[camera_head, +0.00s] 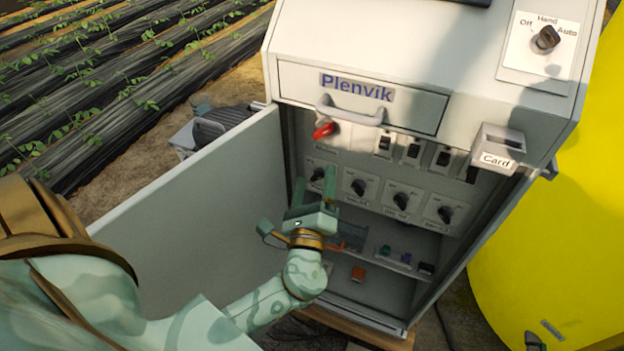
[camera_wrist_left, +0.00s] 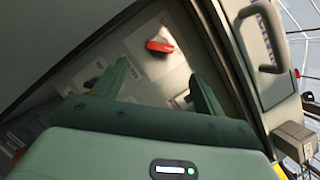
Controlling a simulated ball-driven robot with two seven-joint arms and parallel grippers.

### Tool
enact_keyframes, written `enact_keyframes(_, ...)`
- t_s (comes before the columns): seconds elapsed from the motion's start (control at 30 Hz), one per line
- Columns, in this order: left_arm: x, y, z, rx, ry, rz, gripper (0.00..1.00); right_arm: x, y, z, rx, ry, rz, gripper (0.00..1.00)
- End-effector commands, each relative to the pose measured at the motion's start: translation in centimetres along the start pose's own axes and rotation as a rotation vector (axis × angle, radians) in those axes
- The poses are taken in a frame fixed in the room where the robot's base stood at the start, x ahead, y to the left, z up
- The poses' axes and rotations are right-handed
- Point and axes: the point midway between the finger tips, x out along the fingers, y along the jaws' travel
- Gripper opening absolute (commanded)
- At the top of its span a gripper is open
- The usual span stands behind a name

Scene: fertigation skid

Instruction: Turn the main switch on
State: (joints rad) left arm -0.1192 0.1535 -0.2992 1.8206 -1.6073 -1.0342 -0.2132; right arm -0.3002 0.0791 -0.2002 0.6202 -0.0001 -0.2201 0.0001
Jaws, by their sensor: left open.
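The main switch looks to be the red rotary handle (camera_head: 323,131) at the upper left of the panel inside the open cabinet (camera_head: 430,225). The red handle also shows in the left wrist view (camera_wrist_left: 160,46), lying roughly level across that picture, beyond the fingers. My left gripper (camera_head: 314,185) is open and empty in front of the panel, below the red handle and apart from it. In the left wrist view its two green fingers (camera_wrist_left: 158,85) point toward the panel, with the handle between and beyond their tips.
The cabinet door (camera_head: 200,215) stands open at the left, beside my left arm. A drawer (camera_head: 360,95) with a grey handle is just above the red handle. Several black knobs (camera_head: 358,187) and breakers are nearby. A yellow tank (camera_head: 560,220) stands at the right.

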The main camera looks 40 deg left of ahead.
Motion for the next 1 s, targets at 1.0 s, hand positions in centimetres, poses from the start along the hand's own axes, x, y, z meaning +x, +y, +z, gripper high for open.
enact_keyframes(1.0,-4.7,1.1,-2.2,-0.091,0.098,0.047,0.71,0.3,0.1,0.1,0.000,-0.003,0.001,0.36)
